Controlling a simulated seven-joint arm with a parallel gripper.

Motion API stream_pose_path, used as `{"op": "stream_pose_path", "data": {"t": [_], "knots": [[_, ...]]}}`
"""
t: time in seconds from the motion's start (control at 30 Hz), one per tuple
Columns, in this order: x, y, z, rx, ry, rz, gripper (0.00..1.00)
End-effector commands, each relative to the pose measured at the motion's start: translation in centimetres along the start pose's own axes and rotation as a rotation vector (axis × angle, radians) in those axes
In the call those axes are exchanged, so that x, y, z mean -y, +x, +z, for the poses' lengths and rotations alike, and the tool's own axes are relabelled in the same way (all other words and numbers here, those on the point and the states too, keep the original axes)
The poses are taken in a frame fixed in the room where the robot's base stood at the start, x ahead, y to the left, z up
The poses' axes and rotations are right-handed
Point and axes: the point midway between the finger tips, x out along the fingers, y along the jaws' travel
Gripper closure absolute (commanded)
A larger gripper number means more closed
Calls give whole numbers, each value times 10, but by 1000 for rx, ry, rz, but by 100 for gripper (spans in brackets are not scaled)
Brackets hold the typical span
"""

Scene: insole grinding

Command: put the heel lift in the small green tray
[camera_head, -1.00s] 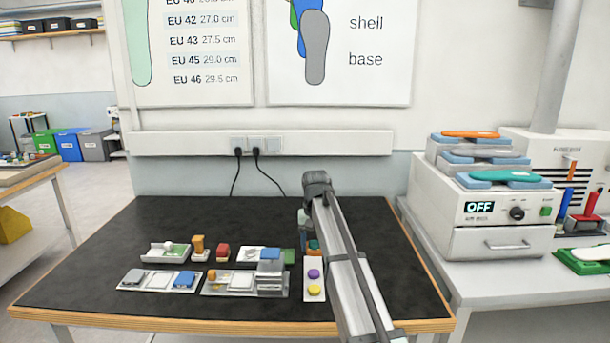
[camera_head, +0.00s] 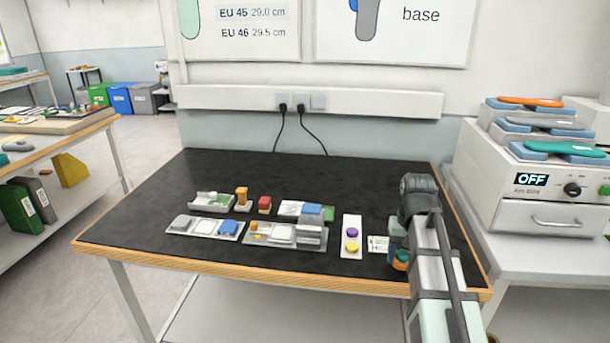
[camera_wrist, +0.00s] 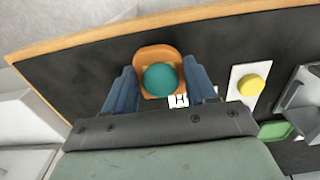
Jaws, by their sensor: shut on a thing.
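My gripper (camera_head: 399,248) is at the right front of the black table, fingers pointing down. In the wrist view, my gripper (camera_wrist: 162,90) is shut on an orange rounded piece, which I take to be the heel lift (camera_wrist: 147,55). A round teal part (camera_wrist: 162,77) shows in its middle. The orange piece (camera_head: 401,265) also shows low between the fingers in the head view. A small green piece, likely the small green tray (camera_head: 328,213), lies left of and behind my gripper. It also shows in the wrist view (camera_wrist: 275,130). Its inside is unclear.
A white strip (camera_head: 351,250) with purple and yellow discs and a printed card (camera_head: 378,244) lie just left of my gripper. Several grey trays (camera_head: 205,228) and small blocks fill the middle. A white oven (camera_head: 540,195) stands at the right.

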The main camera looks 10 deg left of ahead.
Motion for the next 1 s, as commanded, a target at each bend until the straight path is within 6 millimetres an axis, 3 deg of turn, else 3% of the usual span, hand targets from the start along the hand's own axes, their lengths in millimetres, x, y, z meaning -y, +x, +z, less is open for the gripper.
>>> {"op": "stream_pose_path", "data": {"t": [0.03, 0.27, 0.6, 0.8, 1.0], "knots": [[8, -5, -19, 0, -2, 0, 77], [54, -22, -92, 0, -4, 0, 77], [152, -47, -203, -1, -3, 0, 77], [215, -60, -257, -1, -3, 0, 77], [266, -69, -293, 0, -3, 1, 77]]}}
